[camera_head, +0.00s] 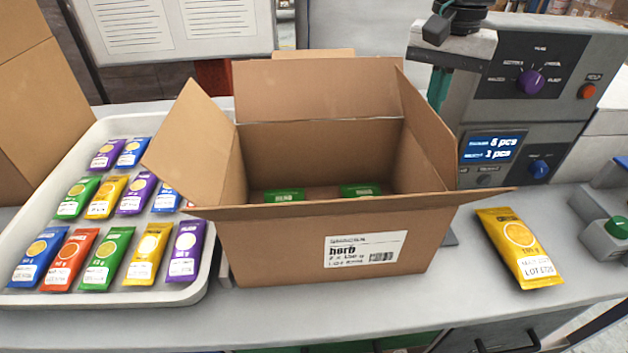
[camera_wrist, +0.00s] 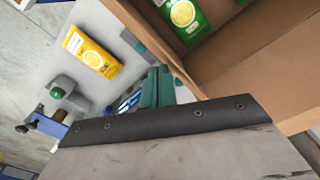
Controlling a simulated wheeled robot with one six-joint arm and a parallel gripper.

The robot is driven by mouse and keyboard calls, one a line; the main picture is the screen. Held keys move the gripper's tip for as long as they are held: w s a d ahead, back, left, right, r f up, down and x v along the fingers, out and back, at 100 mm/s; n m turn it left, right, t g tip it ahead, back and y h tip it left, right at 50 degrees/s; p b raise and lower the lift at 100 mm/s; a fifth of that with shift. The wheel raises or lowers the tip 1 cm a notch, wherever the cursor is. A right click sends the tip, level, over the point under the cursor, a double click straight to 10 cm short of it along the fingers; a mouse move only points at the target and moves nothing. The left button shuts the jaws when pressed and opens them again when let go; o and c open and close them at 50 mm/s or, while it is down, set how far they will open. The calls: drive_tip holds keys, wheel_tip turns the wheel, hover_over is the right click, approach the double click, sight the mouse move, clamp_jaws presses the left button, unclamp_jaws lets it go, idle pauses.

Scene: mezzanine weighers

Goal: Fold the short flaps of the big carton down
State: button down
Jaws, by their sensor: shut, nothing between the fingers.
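The big open carton (camera_head: 300,245) stands on the bench with a white label on its front. Its left short flap (camera_head: 188,140) leans outward and its right short flap (camera_head: 428,125) stands up, tilted outward. The back long flap (camera_head: 318,90) is raised; the front long flap (camera_head: 350,203) sticks out towards me, seen nearly edge-on. Green packets (camera_head: 284,196) lie inside. My gripper (camera_head: 438,90), with teal fingers, is shut and empty beyond the carton's back right corner. In the wrist view, the fingers (camera_wrist: 158,85) show beside the carton wall (camera_wrist: 225,70); I cannot tell whether they touch it.
A white tray (camera_head: 208,262) of coloured packets stands close left of the carton. A yellow packet (camera_head: 518,248) lies on the bench at right. A counting machine (camera_head: 540,110) stands behind it. A green-button device (camera_head: 612,230) is at the right edge.

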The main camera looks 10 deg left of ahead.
drive_tip(key=shift+a, duration=0.1)
drive_tip(key=a, duration=0.4)
drive_tip(key=shift+s+f, duration=0.35)
drive_tip(key=shift+s, duration=0.05)
drive_tip(key=a+f, duration=0.3)
drive_tip(key=shift+s, duration=0.3)
